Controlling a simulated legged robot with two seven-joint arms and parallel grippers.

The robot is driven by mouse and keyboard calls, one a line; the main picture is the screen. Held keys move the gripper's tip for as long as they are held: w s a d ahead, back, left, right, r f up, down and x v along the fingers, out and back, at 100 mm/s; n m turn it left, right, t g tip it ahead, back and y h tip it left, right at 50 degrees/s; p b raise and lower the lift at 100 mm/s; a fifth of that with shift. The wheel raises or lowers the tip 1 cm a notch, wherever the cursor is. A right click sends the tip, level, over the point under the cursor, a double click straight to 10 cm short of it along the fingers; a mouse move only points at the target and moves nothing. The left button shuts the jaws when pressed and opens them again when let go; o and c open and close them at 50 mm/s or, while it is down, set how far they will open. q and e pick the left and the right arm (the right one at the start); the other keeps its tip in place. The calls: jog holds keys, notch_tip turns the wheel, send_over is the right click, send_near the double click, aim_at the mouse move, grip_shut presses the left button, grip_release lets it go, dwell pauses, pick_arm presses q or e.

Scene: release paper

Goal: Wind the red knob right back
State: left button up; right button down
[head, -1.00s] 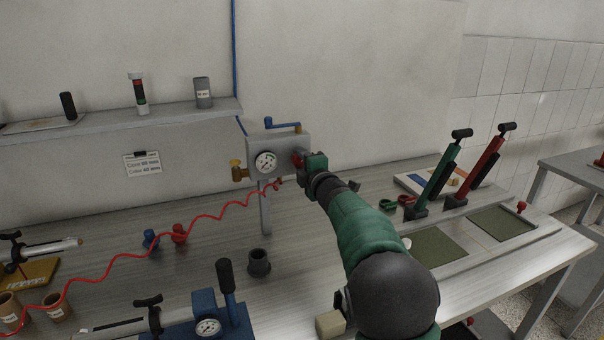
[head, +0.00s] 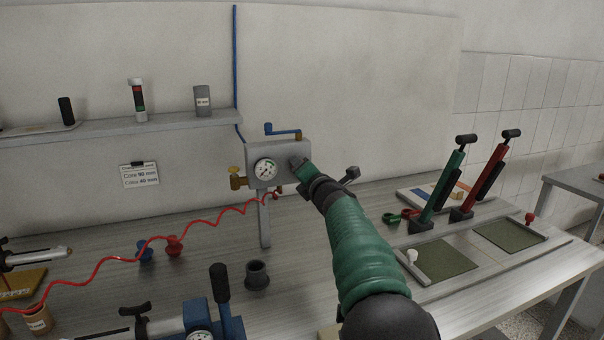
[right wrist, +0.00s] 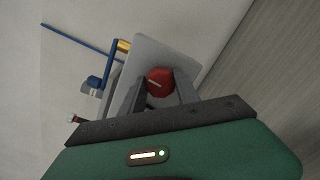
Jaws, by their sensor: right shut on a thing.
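The red knob (right wrist: 160,82) sits on the side of a grey regulator box (head: 283,150) that carries a round dial gauge (head: 266,170). In the right wrist view the knob lies between the two dark fingers of my right gripper (right wrist: 168,88), which is shut on it. A pale line marks the knob's face. In the head view my right gripper (head: 300,165) is at the box's right side and hides the knob. My left gripper is in neither view.
A red coiled hose (head: 190,215) runs left from below the box. Green and red hand pumps (head: 443,185) stand on the bench to the right.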

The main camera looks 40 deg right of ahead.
jog(key=shift+f, duration=0.5)
jog(key=c, duration=1)
grip_release()
jog(key=shift+o, duration=0.5)
jog(key=shift+r, duration=0.25)
jog(key=b+v, duration=0.3)
jog(key=v, duration=1.3)
jog(key=shift+s+b, duration=0.35)
jog(key=shift+b, duration=0.05)
jog(key=shift+f, duration=0.1)
